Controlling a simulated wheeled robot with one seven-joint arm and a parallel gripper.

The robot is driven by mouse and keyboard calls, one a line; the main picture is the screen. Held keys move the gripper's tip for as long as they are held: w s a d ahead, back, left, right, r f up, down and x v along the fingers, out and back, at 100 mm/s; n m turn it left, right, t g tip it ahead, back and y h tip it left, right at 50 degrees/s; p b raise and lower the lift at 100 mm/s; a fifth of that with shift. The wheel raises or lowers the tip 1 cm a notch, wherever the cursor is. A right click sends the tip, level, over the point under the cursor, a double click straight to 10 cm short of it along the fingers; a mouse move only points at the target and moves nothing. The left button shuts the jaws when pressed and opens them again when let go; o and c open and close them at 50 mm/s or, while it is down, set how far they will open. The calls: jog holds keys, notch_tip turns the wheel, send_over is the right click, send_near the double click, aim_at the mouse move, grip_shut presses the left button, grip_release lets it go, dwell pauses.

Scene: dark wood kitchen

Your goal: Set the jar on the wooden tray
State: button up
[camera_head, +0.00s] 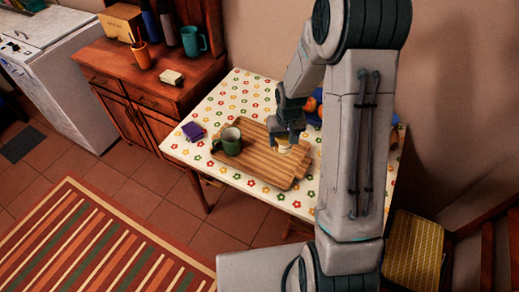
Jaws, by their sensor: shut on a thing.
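The wooden tray (257,165) lies on the flowered tablecloth. A green mug (229,142) stands on its left part. My gripper (283,143) points down over the tray's right part, shut on a small pale jar (282,148). Only a cream-coloured bit of the jar shows below the fingers; the rest is hidden by my gripper. The jar is at or just above the tray's surface; I cannot tell whether it touches.
The table (235,96) also bears a purple box (194,131) at its left and orange fruit (313,103) behind my arm. A wooden cabinet (160,80) stands to the left with a teal mug (193,41) and an orange cup (142,57). A yellow-seated chair (414,252) is at the lower right.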

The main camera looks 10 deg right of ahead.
jog(key=w+d+f+n+b, duration=0.25)
jog(key=d+b, duration=0.25)
jog(key=b, duration=0.4)
jog(key=n+b, duration=0.2)
jog(key=b, duration=0.7)
send_near(273, 156)
jog(key=shift+w+d+f+y, duration=0.1)
jog(key=shift+w+f+y, duration=0.05)
jog(key=shift+f, duration=0.85)
jog(key=shift+w+f+y, duration=0.1)
jog(key=shift+f+y, duration=0.05)
jog(key=shift+f, duration=0.8)
jog(key=shift+f, duration=0.1)
jog(key=shift+f, duration=0.15)
jog(key=o, duration=1.2)
